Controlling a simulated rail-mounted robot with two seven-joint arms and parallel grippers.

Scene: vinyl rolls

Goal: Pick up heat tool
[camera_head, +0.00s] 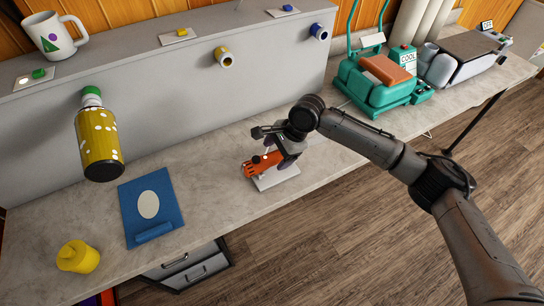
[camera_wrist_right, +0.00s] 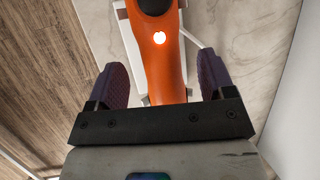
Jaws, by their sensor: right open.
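The heat tool (camera_head: 254,166) is orange with dark parts and rests on a small white stand (camera_head: 277,177) on the bench. My right gripper (camera_head: 274,146) is directly over it. In the right wrist view the heat tool's orange body (camera_wrist_right: 165,65) lies between the two spread purple-padded fingers of my right gripper (camera_wrist_right: 162,82). There is a visible gap on each side, and a lit white spot shows on the tool. My left gripper does not show.
A teal heat press (camera_head: 375,85) stands at the back right. The grey bench (camera_head: 215,185) is clear around the stand.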

